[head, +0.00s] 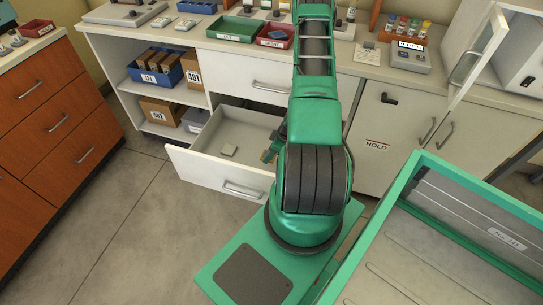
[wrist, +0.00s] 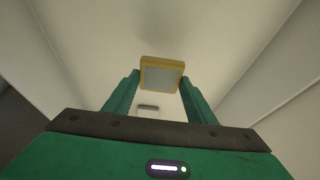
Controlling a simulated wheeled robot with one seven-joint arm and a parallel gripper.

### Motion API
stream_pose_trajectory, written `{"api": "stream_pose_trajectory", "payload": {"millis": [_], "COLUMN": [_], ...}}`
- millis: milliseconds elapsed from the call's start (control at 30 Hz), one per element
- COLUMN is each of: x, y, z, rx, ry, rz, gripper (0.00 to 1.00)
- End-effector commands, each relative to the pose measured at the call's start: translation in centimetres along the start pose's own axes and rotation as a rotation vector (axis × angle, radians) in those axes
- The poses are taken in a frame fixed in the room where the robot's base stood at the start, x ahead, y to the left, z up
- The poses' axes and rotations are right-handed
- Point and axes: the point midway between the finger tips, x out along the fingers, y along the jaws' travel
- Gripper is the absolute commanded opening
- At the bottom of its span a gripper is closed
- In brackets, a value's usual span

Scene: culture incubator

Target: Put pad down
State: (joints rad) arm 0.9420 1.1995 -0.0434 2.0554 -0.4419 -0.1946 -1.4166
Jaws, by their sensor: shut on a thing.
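The pad (wrist: 162,76) has a yellow edge and a pale grey face. In the wrist view it sits at the tips of the two green fingers of my gripper (wrist: 161,84), which is shut on it. In the head view my gripper (head: 269,154) is over the right part of an open drawer (head: 188,166), largely hidden by my arm. The held pad shows there only as a small yellowish patch. A flat grey piece (head: 229,150) lies on the drawer floor to the left of my gripper. A small pale piece (wrist: 148,108) shows beyond the fingers in the wrist view.
The white drawer walls rise around my gripper. Green (head: 232,29) and red (head: 275,38) trays stand on the counter above. An open shelf with a blue bin (head: 168,78) is at left. A green-rimmed bin (head: 450,171) is at front right. The drawer's left floor is mostly bare.

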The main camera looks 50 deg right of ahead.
Motion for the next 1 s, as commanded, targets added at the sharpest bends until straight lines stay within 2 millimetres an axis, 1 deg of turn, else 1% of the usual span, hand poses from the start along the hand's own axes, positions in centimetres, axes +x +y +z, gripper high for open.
{"api": "stream_pose_trajectory", "payload": {"millis": [33, 200, 400, 600, 867, 967, 1000], "x": [-0.5, -2.1, -3.4, -4.1, -4.2, -4.5, -4.7], "y": [-1.4, -4.8, -7.8, -9.2, -9.5, -9.6, -9.6], "z": [-0.8, -2.7, -4.4, -5.2, -5.5, -6.4, -7.1], "rx": [-0.003, -0.003, -0.002, -0.002, -0.001, 0.001, 0.005], "ry": [0.000, 0.000, -0.001, -0.001, 0.000, 0.001, 0.002], "rz": [-0.005, -0.004, -0.003, -0.001, 0.000, 0.002, 0.005], "gripper": [0.30, 0.30, 0.30, 0.30, 0.30, 0.30, 0.30]}}
